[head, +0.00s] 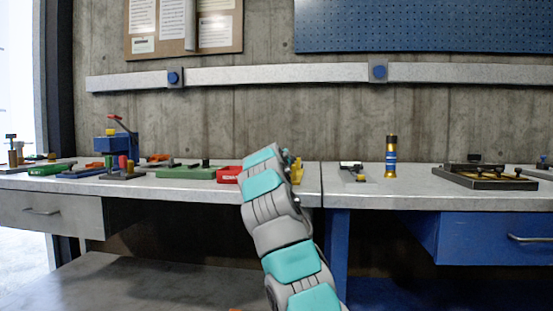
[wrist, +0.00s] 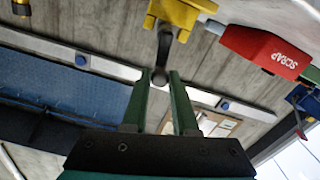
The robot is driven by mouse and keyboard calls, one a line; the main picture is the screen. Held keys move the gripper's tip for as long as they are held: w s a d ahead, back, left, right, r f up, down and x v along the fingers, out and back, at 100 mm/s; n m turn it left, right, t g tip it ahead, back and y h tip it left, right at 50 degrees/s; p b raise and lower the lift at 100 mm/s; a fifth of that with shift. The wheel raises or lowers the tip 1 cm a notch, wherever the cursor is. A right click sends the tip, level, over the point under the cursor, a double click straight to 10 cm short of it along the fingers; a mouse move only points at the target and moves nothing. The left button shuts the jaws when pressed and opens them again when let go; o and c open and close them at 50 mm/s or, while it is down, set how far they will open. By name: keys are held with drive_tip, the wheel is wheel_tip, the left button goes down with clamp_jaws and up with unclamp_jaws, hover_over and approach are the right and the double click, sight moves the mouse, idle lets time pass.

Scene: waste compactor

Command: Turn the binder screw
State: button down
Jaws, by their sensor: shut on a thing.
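A yellow block (wrist: 184,14) is at the top of the wrist view. A dark binder screw (wrist: 163,50) comes out of it, with its rounded end between my fingertips. My gripper (wrist: 160,76) has two green fingers, shut on that end of the screw. In the head view the yellow block (head: 297,170) shows only in part, behind my arm at the bench's edge. There my gripper and the screw are hidden by my arm.
A red box marked SCRAP (wrist: 264,47) is beside the yellow block; it also shows in the head view (head: 229,174). A blue vise (head: 115,143) stands farther left. A gold-and-blue cylinder (head: 391,157) and a dark tray (head: 484,177) stand on the right bench.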

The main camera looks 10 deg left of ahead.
drive_tip(key=shift+d+m, duration=0.35)
drive_tip(key=shift+m, duration=0.25)
drive_tip(key=shift+d, duration=0.1)
drive_tip(key=c, duration=0.7)
unclamp_jaws()
drive_tip(key=shift+s+a+b, duration=0.2)
drive_tip(key=shift+s+b, duration=0.7)
drive_tip(key=shift+s, duration=2.95)
